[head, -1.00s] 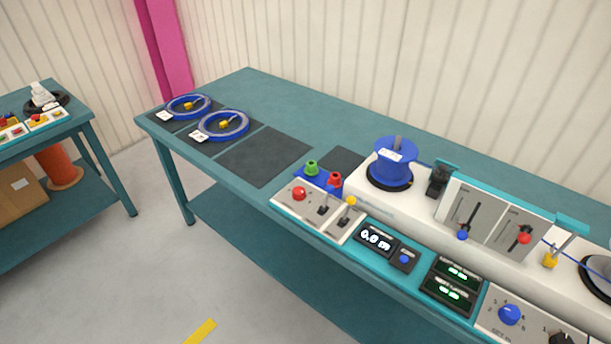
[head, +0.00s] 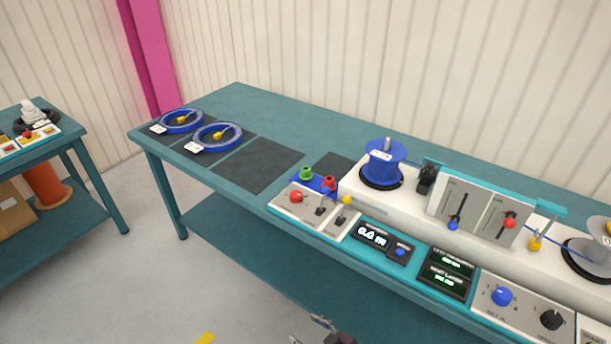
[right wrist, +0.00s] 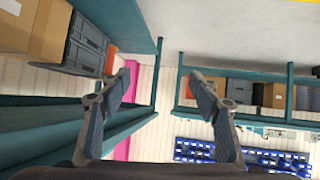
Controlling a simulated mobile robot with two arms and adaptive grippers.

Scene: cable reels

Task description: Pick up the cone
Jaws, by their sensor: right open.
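An orange cone-like object (head: 45,186) with a wide orange base stands on the lower shelf of the left table in the head view. Its top is hidden by the table. My right gripper (head: 318,332) just shows at the bottom edge of the head view, in front of the long bench and well right of the orange object. In the right wrist view my right gripper (right wrist: 160,82) is open, with nothing between its fingers. An orange patch (right wrist: 111,60) shows beyond the left finger there; I cannot tell if it is the same object. My left gripper is not in view.
The long teal bench (head: 240,105) carries blue cable rings (head: 218,137), a blue spool (head: 384,165) and control panels (head: 315,207). A cardboard box (head: 14,212) is beside the orange object. Grey floor (head: 130,280) lies open between the tables.

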